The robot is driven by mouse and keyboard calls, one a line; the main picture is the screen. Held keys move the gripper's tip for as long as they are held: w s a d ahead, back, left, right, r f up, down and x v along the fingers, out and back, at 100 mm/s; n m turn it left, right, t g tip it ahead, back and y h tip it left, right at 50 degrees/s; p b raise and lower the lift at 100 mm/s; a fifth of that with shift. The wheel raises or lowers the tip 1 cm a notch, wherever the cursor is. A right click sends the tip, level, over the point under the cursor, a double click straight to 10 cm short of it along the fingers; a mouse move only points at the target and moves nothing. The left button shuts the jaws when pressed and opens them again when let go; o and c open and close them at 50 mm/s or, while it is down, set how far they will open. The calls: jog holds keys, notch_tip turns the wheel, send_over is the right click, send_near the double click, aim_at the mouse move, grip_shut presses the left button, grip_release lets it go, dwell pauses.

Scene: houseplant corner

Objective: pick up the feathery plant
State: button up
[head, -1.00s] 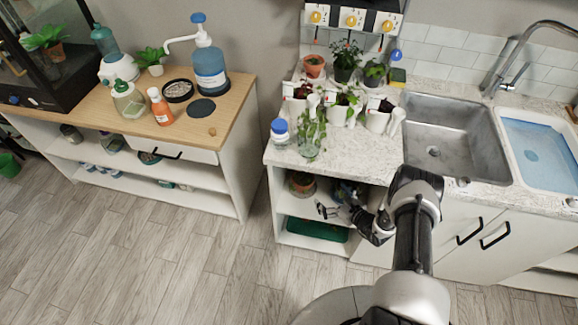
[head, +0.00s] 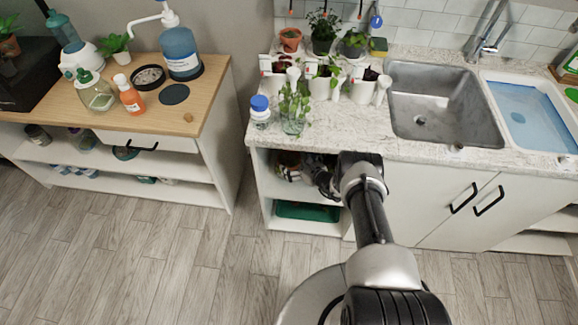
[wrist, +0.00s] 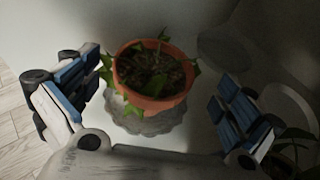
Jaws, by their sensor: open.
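In the wrist view a terracotta pot (wrist: 152,75) with dark soil and a few pointed green leaves stands upright on a pale scalloped saucer (wrist: 140,122). My gripper (wrist: 157,84) is open, with one finger to each side of this pot and visible gaps between. In the head view my gripper (head: 312,176) reaches into the shelf below the counter and partly hides the pot there. A dark plant with thin leaves (wrist: 292,145) shows at the lower right of the wrist view, partly cut off. I cannot tell for sure which plant is the feathery one.
The counter (head: 340,140) above the shelf bears several potted plants, a glass of cuttings (head: 293,112) and a blue-lidded jar (head: 260,112). A green tray (head: 305,211) lies on the shelf below. A rounded pale object (wrist: 275,100) is close behind the right finger.

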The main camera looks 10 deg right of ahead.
aim_at(284, 155)
jog(key=b+x, duration=0.1)
jog(key=x, duration=0.1)
jog(key=b+x, duration=0.1)
jog(key=x, duration=0.1)
jog(key=shift+s+a+f, duration=0.2)
jog(key=shift+w, duration=0.2)
jog(key=shift+c, duration=0.2)
jog(key=shift+r, duration=0.1)
jog(key=c, duration=1.4)
